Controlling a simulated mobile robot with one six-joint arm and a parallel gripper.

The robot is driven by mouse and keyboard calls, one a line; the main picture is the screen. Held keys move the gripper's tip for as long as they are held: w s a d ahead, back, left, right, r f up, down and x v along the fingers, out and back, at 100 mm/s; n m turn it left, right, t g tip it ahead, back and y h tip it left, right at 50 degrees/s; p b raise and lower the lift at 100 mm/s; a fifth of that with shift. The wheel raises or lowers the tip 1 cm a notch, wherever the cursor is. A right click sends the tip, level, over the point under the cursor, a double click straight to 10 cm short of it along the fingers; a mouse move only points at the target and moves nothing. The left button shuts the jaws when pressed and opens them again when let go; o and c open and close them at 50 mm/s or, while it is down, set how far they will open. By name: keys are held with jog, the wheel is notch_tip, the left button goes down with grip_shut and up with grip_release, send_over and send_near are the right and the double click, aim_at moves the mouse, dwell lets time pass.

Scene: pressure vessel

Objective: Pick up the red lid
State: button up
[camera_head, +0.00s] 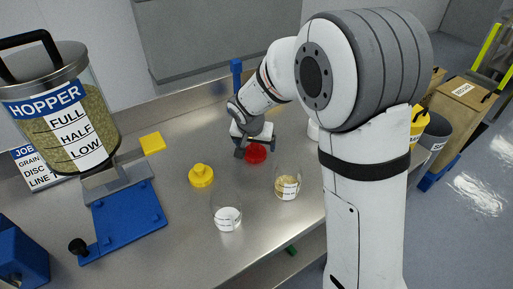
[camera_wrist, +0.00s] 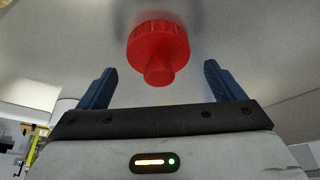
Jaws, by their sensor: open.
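The red lid (camera_head: 256,154) lies on the steel bench, close to my gripper (camera_head: 254,152) in the head view. In the wrist view the red lid (camera_wrist: 158,50) shows a ribbed round rim and a smaller round knob pointing toward my gripper. My gripper (camera_wrist: 158,88) is open, with its two blue fingers apart. The lid sits ahead of the fingertips, roughly centred on the gap between them. Nothing is held. My arm hides part of the bench behind the lid in the head view.
A yellow lid (camera_head: 201,176) and two clear beakers, one with white contents (camera_head: 227,217) and one with grain (camera_head: 287,186), stand nearer the front. The hopper (camera_head: 60,105) and a blue base plate (camera_head: 130,222) are at left. A blue post (camera_head: 236,72) rises behind my gripper.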

jog(key=shift+w+f, duration=0.25)
jog(key=shift+f, duration=0.35)
jog(key=shift+c, duration=0.5)
jog(key=c, duration=0.9)
